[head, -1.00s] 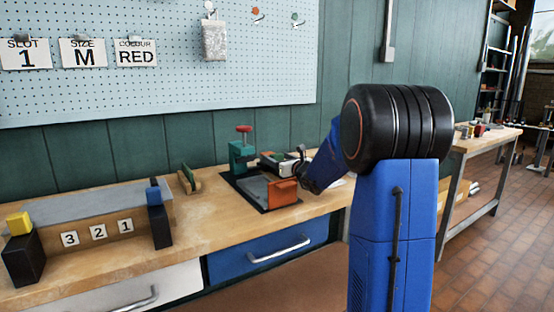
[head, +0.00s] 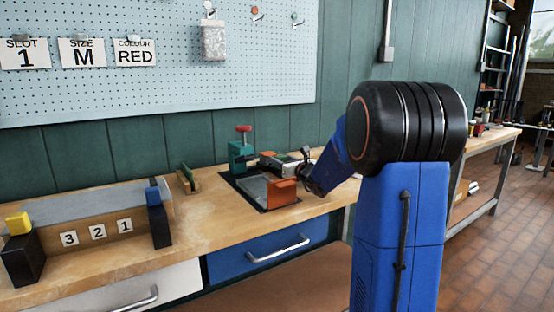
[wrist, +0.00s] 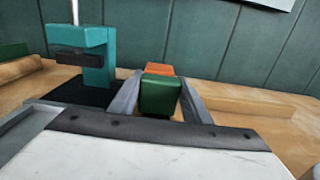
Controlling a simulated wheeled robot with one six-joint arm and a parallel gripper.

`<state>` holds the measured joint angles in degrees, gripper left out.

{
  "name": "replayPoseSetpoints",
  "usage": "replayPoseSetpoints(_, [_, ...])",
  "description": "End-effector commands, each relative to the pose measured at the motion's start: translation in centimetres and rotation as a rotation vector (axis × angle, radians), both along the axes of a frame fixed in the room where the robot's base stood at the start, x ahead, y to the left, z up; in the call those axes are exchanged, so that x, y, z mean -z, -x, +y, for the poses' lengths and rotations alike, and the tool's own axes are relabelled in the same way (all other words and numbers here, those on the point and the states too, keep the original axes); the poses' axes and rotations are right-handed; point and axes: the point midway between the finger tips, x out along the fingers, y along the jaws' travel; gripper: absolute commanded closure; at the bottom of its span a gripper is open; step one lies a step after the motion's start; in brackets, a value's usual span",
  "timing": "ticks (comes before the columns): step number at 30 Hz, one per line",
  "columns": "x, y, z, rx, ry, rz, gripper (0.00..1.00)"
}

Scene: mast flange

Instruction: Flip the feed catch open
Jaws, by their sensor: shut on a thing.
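A teal press-like fixture (head: 239,155) with a red-topped handle stands on the bench; its teal body (wrist: 92,50) is at the left of the wrist view. My gripper (wrist: 160,100) reaches in from the right above the fixture's dark base. Its grey fingers lie on either side of a green block (wrist: 160,96), with an orange part (wrist: 158,69) directly behind it, and are shut on the green block. In the head view my gripper (head: 274,160) hides most of this. A larger orange block (head: 282,192) stands at the near right of the grey plate (head: 254,187). I cannot tell which part is the feed catch.
A rack (head: 100,235) with 3, 2, 1 labels is farther left. The green wall (head: 270,128) and pegboard (head: 160,60) rise behind. Bare bench (head: 215,215) lies between rack and fixture.

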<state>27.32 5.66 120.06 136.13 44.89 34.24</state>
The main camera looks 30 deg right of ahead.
Motion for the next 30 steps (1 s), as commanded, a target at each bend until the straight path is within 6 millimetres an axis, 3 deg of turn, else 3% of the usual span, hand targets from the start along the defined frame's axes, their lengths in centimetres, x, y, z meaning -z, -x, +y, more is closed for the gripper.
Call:
replayPoseSetpoints(8, [0.1,0.5,0.0,0.001,-0.001,0.001,0.97])
replayPoseSetpoints(9, [0.1,0.5,0.0,0.001,-0.001,0.001,0.54])
replayPoseSetpoints(11, [0.1,0.5,0.0,0.001,-0.001,0.001,0.4])
replayPoseSetpoints(12, [0.1,0.5,0.0,0.0,-0.001,0.001,0.38])
replayPoseSetpoints(23, [0.0,0.9,0.0,0.0,0.0,-0.001,0.38])
replayPoseSetpoints(30, [-0.1,4.4,-0.2,0.003,0.001,-0.001,0.38])
